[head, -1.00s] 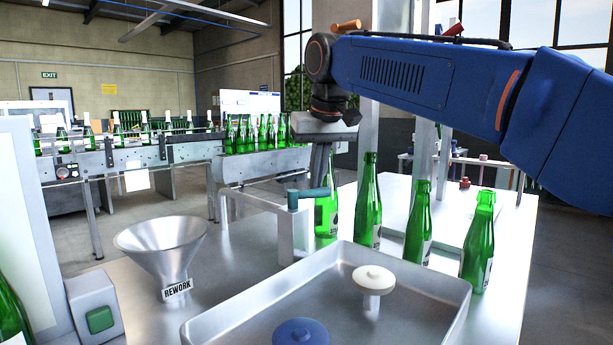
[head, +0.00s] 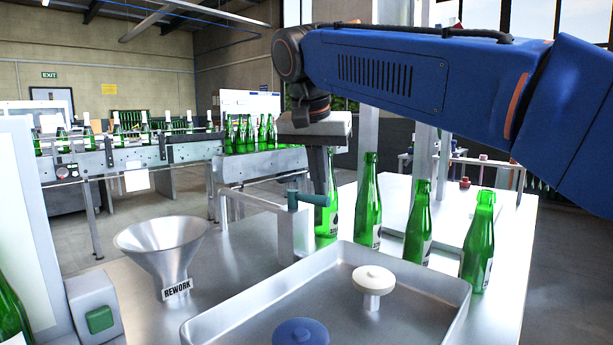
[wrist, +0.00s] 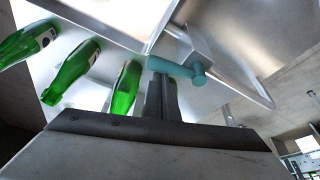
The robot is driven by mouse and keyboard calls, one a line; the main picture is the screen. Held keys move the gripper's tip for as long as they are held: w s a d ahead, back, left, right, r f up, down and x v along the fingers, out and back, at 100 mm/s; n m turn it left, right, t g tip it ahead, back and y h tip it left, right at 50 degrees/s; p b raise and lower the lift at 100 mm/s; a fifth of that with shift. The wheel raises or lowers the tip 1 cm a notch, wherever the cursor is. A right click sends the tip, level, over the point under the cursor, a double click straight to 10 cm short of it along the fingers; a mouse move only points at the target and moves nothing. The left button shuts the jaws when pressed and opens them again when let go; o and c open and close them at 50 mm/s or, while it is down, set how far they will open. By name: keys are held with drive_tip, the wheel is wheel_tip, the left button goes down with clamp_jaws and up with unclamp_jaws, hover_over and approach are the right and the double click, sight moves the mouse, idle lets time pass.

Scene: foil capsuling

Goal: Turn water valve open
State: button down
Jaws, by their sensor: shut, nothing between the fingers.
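The water valve has a teal lever (head: 311,198) on top of a grey metal post (head: 293,237), at the back left corner of the metal sink. The lever lies level and points right in the head view. In the wrist view the teal lever (wrist: 176,68) lies just beyond my fingers. My gripper (head: 322,190) points down with its fingers shut and empty. The fingertips are at the lever's free end, close to its side; I cannot tell if they touch. The lever hides part of the fingertips in the head view.
A green bottle (head: 327,220) stands right behind the lever, with several more to its right, such as this one (head: 368,205). The sink (head: 330,262) holds a white knob (head: 373,278) and a blue one (head: 300,332). A funnel (head: 163,240) stands left.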

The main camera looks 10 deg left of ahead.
drive_tip(key=shift+s+a, duration=0.1)
drive_tip(key=shift+s, duration=0.45)
idle(0.4)
